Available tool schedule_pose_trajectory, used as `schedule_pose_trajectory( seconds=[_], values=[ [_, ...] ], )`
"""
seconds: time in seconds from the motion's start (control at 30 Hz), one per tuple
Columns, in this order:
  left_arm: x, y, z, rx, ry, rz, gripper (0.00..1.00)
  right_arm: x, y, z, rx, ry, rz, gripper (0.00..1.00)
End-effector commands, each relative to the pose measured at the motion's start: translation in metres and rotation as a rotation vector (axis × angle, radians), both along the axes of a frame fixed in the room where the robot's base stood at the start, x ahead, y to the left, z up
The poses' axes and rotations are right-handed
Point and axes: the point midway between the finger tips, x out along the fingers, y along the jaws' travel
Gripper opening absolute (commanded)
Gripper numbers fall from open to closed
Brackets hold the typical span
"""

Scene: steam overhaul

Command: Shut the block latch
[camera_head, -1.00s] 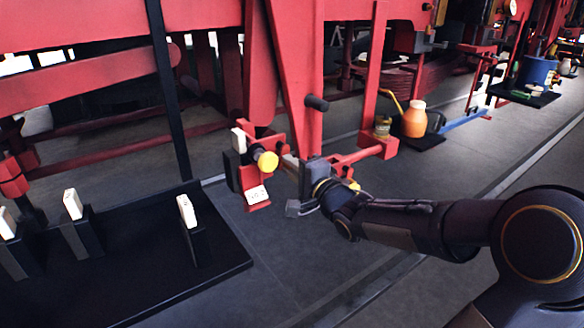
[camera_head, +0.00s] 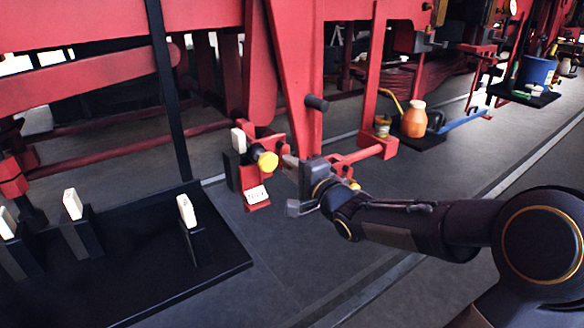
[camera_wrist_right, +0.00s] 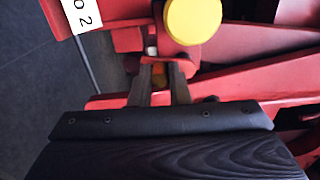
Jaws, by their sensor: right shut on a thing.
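The block latch is a red assembly under the red frame, with a round yellow knob (camera_head: 267,161), a white block (camera_head: 238,140) at its left and a white numbered tag (camera_head: 257,194) below. The yellow knob also shows at the top of the right wrist view (camera_wrist_right: 192,20), with the tag (camera_wrist_right: 82,14) to its left. My right gripper (camera_head: 287,161) reaches in from the right, just right of the knob. In the right wrist view, its fingers (camera_wrist_right: 158,72) are shut on a small latch part, mostly hidden between them, just below the knob. My left gripper is out of view.
A black stand (camera_head: 150,285) with several white-topped blocks lies at the lower left. A red upright (camera_head: 307,90) stands above my gripper. An orange can (camera_head: 414,119) and a small jar (camera_head: 382,126) are to the right. The grey floor in front is clear.

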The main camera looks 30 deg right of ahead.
Motion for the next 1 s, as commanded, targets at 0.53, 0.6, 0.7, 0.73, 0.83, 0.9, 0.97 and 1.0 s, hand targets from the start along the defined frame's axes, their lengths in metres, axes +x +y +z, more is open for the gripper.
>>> schedule_pose_trajectory(
  seconds=[0.53, 0.6, 0.7, 0.73, 0.83, 0.9, 0.97, 1.0],
  values=[
    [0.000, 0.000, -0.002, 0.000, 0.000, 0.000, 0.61, -0.001, 0.011, 0.004, -0.002, -0.002, 0.005, 0.00],
    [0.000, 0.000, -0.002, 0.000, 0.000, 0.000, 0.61, -0.001, 0.012, 0.005, -0.002, -0.002, 0.005, 0.00],
    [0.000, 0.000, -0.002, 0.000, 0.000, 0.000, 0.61, -0.001, 0.014, 0.007, -0.002, -0.003, 0.005, 0.00],
    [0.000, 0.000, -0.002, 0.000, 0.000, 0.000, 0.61, -0.001, 0.016, 0.008, -0.002, -0.004, 0.006, 0.00],
    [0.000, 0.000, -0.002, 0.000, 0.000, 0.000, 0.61, -0.001, 0.019, 0.012, -0.002, -0.006, 0.007, 0.00],
    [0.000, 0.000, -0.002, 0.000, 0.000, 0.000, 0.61, -0.001, 0.021, 0.013, -0.002, -0.007, 0.007, 0.00],
    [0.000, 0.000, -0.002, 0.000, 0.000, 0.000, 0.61, -0.001, 0.021, 0.014, -0.002, -0.007, 0.006, 0.00],
    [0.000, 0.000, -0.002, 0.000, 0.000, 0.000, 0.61, -0.001, 0.021, 0.014, -0.002, -0.007, 0.005, 0.00]
  ],
)
